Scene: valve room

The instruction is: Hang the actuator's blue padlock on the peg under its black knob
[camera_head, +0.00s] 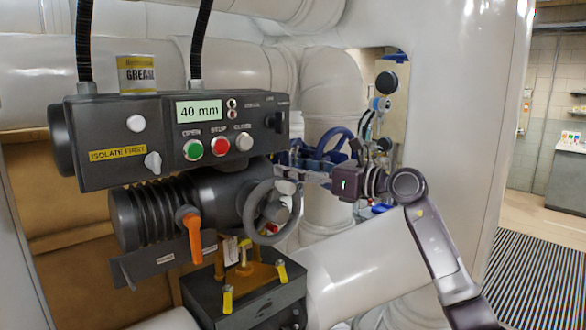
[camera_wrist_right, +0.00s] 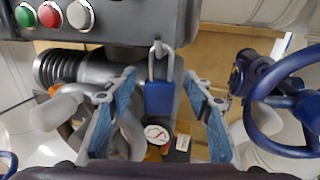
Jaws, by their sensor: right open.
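In the right wrist view, a blue padlock (camera_wrist_right: 159,98) hangs upright by its grey shackle from a small peg (camera_wrist_right: 157,48) at the lower edge of the dark actuator box. My right gripper (camera_head: 287,172) is open at the right end of the actuator box (camera_head: 120,112) in the head view. In the wrist view its blue-padded fingers (camera_wrist_right: 160,88) stand on both sides of the padlock, with gaps visible. A black knob (camera_head: 270,122) is on the right of the box front. In the head view I cannot pick out the padlock near the gripper. My left gripper is not in view.
A grey handwheel (camera_head: 269,212) and orange lever (camera_head: 193,236) sit below the box. A blue handwheel (camera_head: 336,146) stands behind my right gripper. A panel with another black knob (camera_head: 387,82) is farther back. A grease can (camera_head: 137,74) stands on the box.

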